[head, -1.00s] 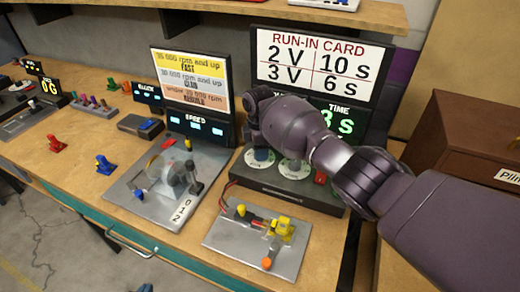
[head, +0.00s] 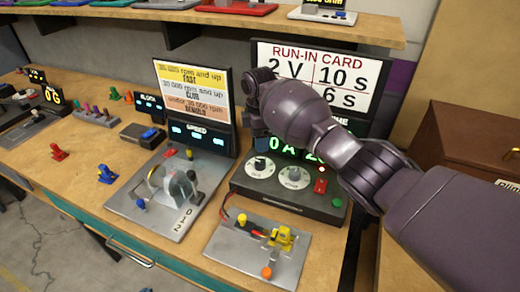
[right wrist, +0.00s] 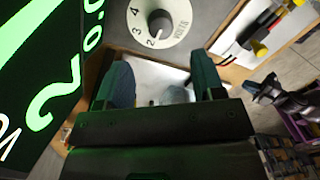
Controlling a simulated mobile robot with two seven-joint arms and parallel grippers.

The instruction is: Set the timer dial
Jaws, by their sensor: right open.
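The control box (head: 300,200) has two round white dials with dark knobs, a left one (head: 260,167) and a right one (head: 294,177).
The run-in card (head: 370,75) reads 2 V 10 s and 3 V, 6 s. A red switch (head: 320,185) and green button (head: 337,202) sit right of the dials. A metal plate with a yellow clamp (head: 283,238) stands in front. A brown cabinet (head: 470,140) is at right.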

